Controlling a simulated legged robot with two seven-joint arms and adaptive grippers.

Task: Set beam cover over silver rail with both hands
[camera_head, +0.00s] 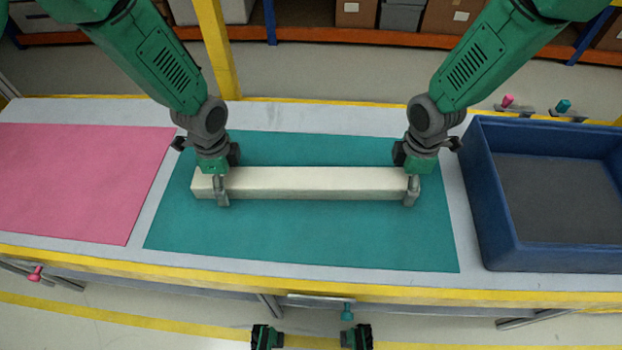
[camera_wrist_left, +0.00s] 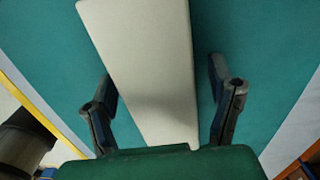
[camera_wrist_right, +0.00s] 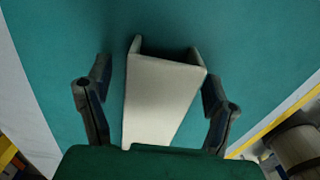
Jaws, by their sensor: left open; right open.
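The long cream beam cover (camera_head: 315,183) lies lengthwise left to right over the teal mat (camera_head: 300,235). Its far end in the right wrist view (camera_wrist_right: 165,95) shows two side walls, like a channel. My left gripper (camera_head: 222,190) is at the cover's left end, open, with one finger on each side; the left wrist view shows gaps between the fingers and the cover (camera_wrist_left: 145,65). My right gripper (camera_head: 411,190) straddles the right end the same way, open. No silver rail is visible; I cannot tell whether it is under the cover.
A pink mat (camera_head: 80,180) lies on the left of the grey table. A deep blue bin (camera_head: 490,215) with a grey floor stands at the right. The teal mat is bare in front of the cover. A yellow post (camera_head: 217,50) rises behind the table.

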